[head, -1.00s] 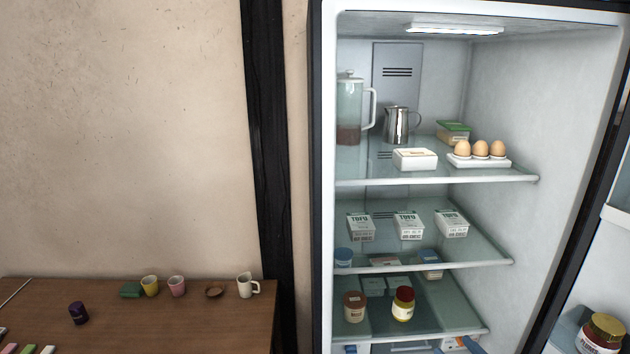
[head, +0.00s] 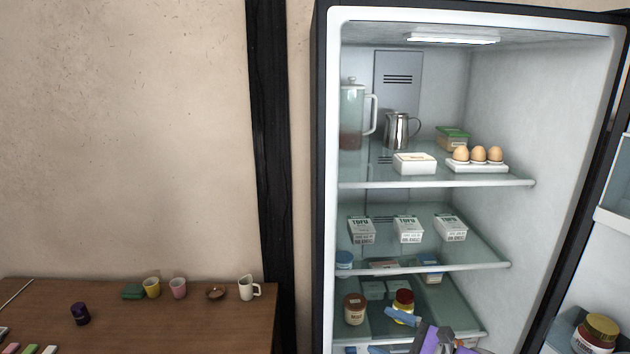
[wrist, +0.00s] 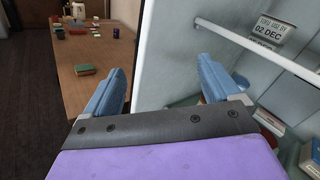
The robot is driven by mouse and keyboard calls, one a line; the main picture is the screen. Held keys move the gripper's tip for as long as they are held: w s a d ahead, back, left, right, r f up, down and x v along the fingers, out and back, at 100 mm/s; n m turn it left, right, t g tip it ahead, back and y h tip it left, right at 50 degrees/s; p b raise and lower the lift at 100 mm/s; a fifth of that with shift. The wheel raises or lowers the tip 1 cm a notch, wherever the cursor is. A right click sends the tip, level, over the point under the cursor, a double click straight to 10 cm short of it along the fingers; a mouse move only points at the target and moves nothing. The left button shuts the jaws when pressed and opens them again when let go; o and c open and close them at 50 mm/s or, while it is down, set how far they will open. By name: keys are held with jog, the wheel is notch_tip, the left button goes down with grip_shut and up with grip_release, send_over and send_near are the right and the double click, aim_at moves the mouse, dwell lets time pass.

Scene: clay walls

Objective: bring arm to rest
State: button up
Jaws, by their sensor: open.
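My gripper (head: 384,331) shows at the bottom of the head view, low in front of the open fridge (head: 545,120). Its blue fingers point left and its purple body is cut off by the lower edge. In the wrist view my gripper (wrist: 160,68) has its two blue fingers spread wide with nothing between them. The fridge's white side edge lies just beyond the fingers there. In the head view the upper finger overlaps a yellow jar with a red lid (head: 403,299) on the lower shelf; contact cannot be told.
Fridge shelves hold tofu packs (head: 408,229), eggs (head: 478,155), a butter dish (head: 415,163) and a brown jar (head: 354,309). The fridge door (head: 612,215) stands open at right. A wooden table (head: 180,325) with a white mug (head: 249,288) and cups is at left.

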jog(key=s+a+r+n+g+h, duration=0.1)
jog(key=s+a+r+n+g, duration=0.1)
jog(key=s+a+n+g, duration=0.55)
jog(key=s+a+r+n+g+h, duration=0.2)
jog(key=s+a+r+n+g, duration=0.15)
jog(key=s+a+n, duration=0.55)
jog(key=s+d+f+n+g+h, duration=0.1)
jog(key=s+d+h, duration=0.15)
jog(key=s, duration=0.35)
jog(key=s+d+f+g+h, duration=0.1)
jog(key=s+f+h, duration=0.15)
jog(key=s, duration=0.45)
jog(key=s+d+r+n+t+h, duration=0.1)
jog(key=s+d+n+h, duration=0.1)
jog(key=s+d+h, duration=0.5)
jog(key=d, duration=0.3)
jog(key=shift+s+d+n, duration=0.2)
jog(key=shift+s+n, duration=0.05)
jog(key=shift+n, duration=0.1)
jog(key=shift+c, duration=0.5)
